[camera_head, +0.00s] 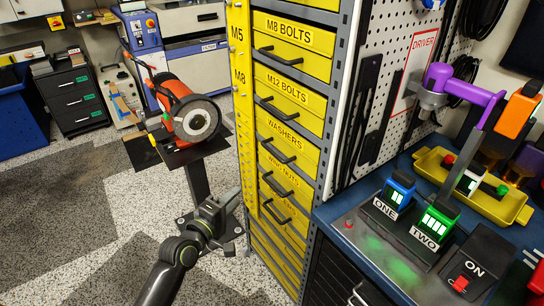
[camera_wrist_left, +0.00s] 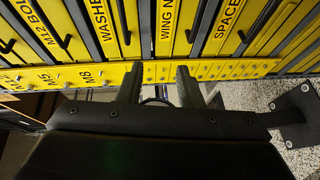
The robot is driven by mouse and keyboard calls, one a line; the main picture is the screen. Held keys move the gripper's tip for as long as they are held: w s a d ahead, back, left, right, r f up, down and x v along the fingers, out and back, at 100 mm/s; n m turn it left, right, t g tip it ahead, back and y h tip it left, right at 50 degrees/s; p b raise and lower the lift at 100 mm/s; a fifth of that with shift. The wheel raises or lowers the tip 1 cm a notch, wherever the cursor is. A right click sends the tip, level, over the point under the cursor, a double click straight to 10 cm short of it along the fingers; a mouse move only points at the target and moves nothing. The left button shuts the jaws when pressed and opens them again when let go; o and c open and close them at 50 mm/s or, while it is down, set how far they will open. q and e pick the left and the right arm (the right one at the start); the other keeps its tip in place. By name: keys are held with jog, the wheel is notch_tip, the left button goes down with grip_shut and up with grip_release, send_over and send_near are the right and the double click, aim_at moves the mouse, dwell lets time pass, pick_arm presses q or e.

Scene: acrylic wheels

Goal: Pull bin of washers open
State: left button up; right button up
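The washers bin (camera_head: 287,138) is a yellow drawer labelled WASHERS in the tall yellow cabinet, below M12 BOLTS. It looks shut, with a dark bar handle (camera_head: 281,150) on its front. In the left wrist view the washers bin (camera_wrist_left: 97,22) shows at the top, partly cut off by the frame edge. My left gripper (camera_head: 226,204) is low and left of the cabinet, apart from the bin. My right gripper is not in view.
A stand with an orange grinder (camera_head: 190,117) rises just behind my left arm. A blue workbench (camera_head: 383,262) with labelled button boxes stands right of the cabinet. Speckled floor (camera_head: 75,195) is open on the left.

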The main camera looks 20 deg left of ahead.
aim_at(271, 154)
pick_arm(q)
notch_tip(271, 154, up, 5)
jog(key=d+t, duration=0.1)
jog(key=d, duration=0.1)
jog(key=shift+n+h, duration=0.3)
jog(key=shift+h, duration=0.1)
jog(key=x, duration=1.6)
jog(key=shift+w, duration=0.4)
grip_shut()
